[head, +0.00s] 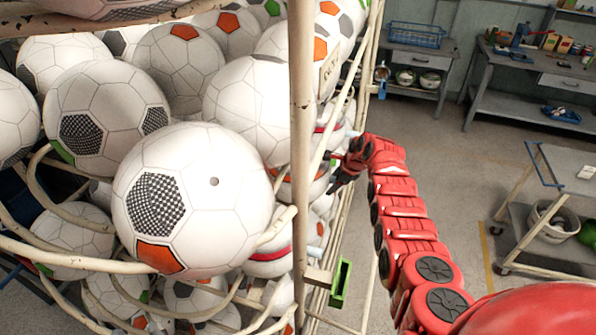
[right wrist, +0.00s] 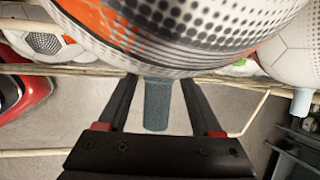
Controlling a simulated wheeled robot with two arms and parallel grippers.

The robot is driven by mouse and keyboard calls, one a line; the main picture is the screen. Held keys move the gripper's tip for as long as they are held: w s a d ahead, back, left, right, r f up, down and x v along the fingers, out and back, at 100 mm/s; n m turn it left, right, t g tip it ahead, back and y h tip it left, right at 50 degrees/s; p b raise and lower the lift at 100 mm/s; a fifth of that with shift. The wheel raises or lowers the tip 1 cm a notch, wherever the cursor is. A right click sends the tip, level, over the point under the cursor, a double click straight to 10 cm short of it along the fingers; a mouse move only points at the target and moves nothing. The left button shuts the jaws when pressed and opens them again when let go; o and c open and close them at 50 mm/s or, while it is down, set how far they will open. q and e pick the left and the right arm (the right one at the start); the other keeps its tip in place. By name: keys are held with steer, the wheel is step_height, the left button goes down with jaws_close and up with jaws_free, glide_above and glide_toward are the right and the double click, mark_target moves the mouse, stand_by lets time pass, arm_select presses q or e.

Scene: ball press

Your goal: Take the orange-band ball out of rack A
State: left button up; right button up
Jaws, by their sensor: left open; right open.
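Rack A, if it is this cream wire rack (head: 300,200), is full of white balls. A large ball (head: 210,185) with one orange patch and a dotted patch sits at the front. Other balls show orange patches; I cannot tell which is the orange-band ball. My right gripper (head: 345,172) is beside the rack's right side, its fingertips partly hidden. In the right wrist view my right gripper (right wrist: 157,82) is open. Its fingers lie on either side of a grey-blue peg (right wrist: 157,105), below a ball (right wrist: 190,30) with orange and dotted markings. My left gripper is not in view.
A green bracket (head: 341,283) sticks out from the rack's lower right side. A trolley (head: 550,255) with a bucket stands at the right. Workbenches (head: 525,90) line the back wall. The floor between rack and trolley is clear apart from my arm.

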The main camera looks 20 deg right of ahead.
steer(key=shift+a+f, duration=0.1)
steer(key=shift+f, duration=0.3)
jaws_close()
steer(key=shift+w, duration=0.1)
stand_by(1.2)
